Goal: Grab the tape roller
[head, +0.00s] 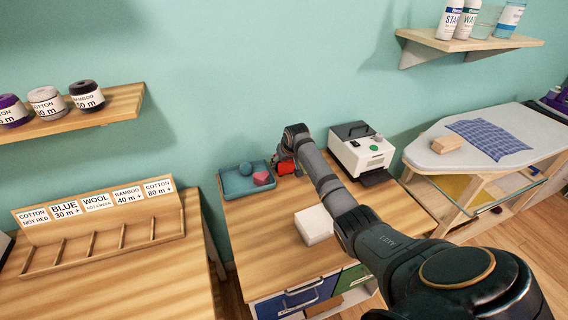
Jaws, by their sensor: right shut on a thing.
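My right gripper (280,158) is at the far end of my right arm, over the back of the middle table (262,232). It is shut on a small red thing (287,167), which looks like the tape roller. The fingers and the arm hide part of it, so its full shape cannot be made out. The gripper is just right of the blue tray (229,190). My left gripper is not in view.
The tray holds a blue ball (246,169) and a pinkish-red piece (263,178). A white machine (354,150) stands right of the gripper. A white block (314,224) lies near the table's middle. The table's front left is clear.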

